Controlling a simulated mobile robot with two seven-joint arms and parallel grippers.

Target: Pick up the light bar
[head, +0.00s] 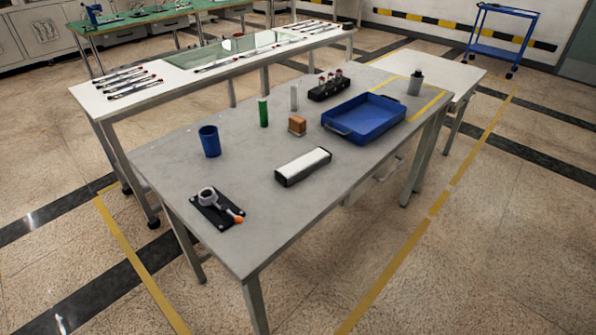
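The light bar (303,166) looks like a long white bar with a black body and black ends. It lies near the front edge of the grey table (260,215), right of the middle of its near half. It is slanted, its right end farther away. Nothing touches it. Neither of my grippers shows in the head view.
The table around the bar is clear.

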